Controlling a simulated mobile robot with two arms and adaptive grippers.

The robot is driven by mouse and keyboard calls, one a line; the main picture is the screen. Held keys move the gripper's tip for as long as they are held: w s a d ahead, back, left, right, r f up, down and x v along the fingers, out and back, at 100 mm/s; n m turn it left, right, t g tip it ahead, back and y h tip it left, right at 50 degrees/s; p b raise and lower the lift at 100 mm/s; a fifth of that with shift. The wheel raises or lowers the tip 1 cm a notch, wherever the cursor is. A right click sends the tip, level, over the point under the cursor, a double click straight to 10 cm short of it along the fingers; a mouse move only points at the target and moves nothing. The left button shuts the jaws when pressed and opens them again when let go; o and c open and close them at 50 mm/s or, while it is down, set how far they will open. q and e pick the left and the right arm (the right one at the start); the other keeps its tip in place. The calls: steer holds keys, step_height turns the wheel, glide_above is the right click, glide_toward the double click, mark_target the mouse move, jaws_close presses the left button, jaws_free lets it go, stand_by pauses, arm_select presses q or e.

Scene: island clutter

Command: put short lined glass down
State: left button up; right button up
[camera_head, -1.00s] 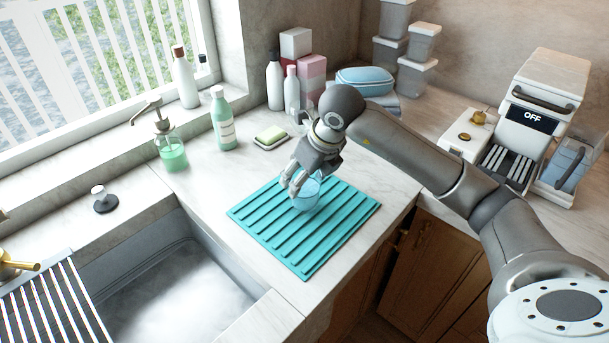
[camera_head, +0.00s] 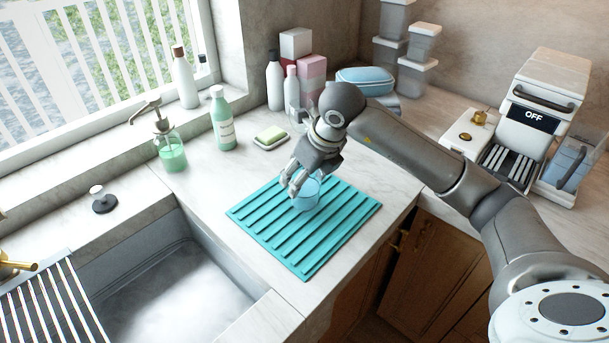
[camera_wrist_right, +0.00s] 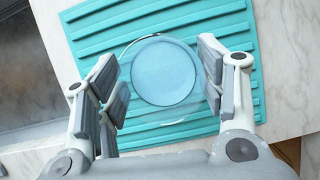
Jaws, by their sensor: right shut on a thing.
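The short lined glass (camera_head: 309,197) is clear with a bluish tint and is upright over the teal ribbed mat (camera_head: 262,226). In the right wrist view, I look down on the round glass (camera_wrist_right: 164,72), with the mat's ridges behind it. My right gripper (camera_head: 293,187) is shut on the glass, with its fingers on either side. I cannot tell whether the glass bottom touches the mat. My fingers partly hide the glass in the head view. My left gripper is not in view.
A soap dish (camera_head: 271,138) and a green bottle (camera_head: 222,118) stand behind the mat. The sink (camera_head: 165,290) is left of it. The counter edge lies close on the right. The mat's near part is bare.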

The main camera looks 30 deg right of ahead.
steer(key=shift+f+b, duration=0.65)
steer(key=shift+f, duration=0.05)
stand_by(1.1)
steer(key=o, duration=2)
steer(key=v, duration=1.2)
steer(key=shift+f, duration=0.1)
